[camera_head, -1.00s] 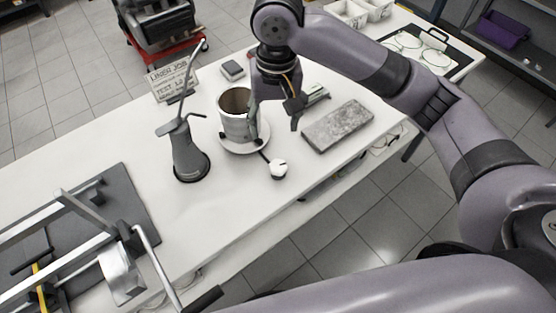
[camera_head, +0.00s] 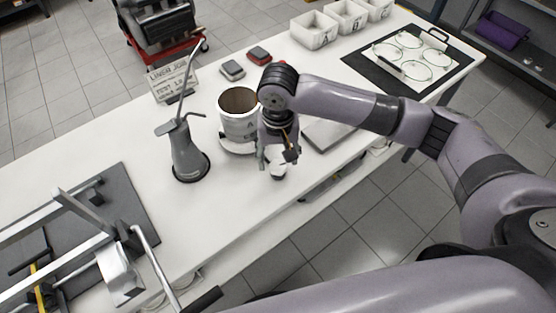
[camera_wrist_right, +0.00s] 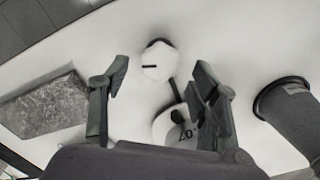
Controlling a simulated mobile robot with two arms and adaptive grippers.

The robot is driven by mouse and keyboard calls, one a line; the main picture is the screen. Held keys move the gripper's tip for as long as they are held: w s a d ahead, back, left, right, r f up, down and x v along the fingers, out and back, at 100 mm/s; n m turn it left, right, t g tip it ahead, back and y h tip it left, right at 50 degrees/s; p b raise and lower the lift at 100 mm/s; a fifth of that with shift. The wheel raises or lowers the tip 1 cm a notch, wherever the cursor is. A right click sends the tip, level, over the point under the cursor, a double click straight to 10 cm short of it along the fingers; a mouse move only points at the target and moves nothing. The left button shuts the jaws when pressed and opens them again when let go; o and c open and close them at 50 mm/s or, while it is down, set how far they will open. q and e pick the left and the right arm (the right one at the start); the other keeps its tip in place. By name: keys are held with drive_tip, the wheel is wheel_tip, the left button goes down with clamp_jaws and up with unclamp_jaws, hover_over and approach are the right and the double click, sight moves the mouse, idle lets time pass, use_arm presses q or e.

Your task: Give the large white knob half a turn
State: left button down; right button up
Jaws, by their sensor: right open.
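The large white knob (camera_head: 278,171) sits near the front edge of the white table, partly hidden by my right gripper in the head view. In the right wrist view the knob (camera_wrist_right: 159,60) shows whole, with a dark line on its face and a dark stem running toward a white round base. My right gripper (camera_head: 276,162) is above the knob and points down. In the right wrist view the open fingers (camera_wrist_right: 158,75) stand on either side of the knob, apart from it. My left gripper is not in view.
A metal cylinder (camera_head: 238,118) stands on a white base behind the knob. A grey oil can (camera_head: 187,155) is left of it. A grey slab (camera_wrist_right: 45,106) lies to the right in the head view.

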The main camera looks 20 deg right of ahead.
sight(278, 168)
drive_tip(key=shift+f, duration=1.15)
drive_tip(key=shift+c, duration=0.5)
drive_tip(key=c, duration=1)
